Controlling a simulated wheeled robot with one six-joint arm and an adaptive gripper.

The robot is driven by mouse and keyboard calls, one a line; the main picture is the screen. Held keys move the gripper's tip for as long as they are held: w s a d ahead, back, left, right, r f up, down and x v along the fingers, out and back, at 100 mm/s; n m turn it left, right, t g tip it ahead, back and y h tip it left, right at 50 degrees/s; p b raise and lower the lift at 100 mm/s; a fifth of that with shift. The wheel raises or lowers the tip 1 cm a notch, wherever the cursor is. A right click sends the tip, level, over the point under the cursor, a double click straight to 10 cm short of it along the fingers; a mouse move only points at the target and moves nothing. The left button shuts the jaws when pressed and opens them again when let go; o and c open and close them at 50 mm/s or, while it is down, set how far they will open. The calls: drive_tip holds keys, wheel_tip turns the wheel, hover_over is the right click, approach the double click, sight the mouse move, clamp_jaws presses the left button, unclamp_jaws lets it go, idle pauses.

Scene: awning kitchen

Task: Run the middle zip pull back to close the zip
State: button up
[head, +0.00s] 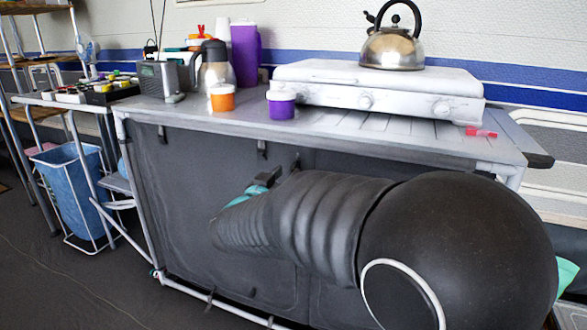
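The dark grey fabric front (200,190) of the camping kitchen unit hangs below the worktop, and my arm covers much of its right part. I cannot make out the zip or the middle zip pull. A vertical edge in the fabric runs down near the middle, partly behind my arm. My arm reaches in from the lower right toward the fabric. A small dark part by the teal wrist joint seems to belong to my gripper (268,178). Its fingers are mostly hidden, so I cannot see whether it is open or holds anything.
The grey worktop (225,122) carries a white stove (380,90) with a kettle (392,46), an orange pot (222,99), a purple pot (281,104) and a radio (160,80). A blue bin (72,190) stands left. Floor at lower left is clear.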

sight(292, 168)
drive_tip(key=shift+x, duration=2.7)
drive_tip(key=shift+c, duration=0.2)
clamp_jaws()
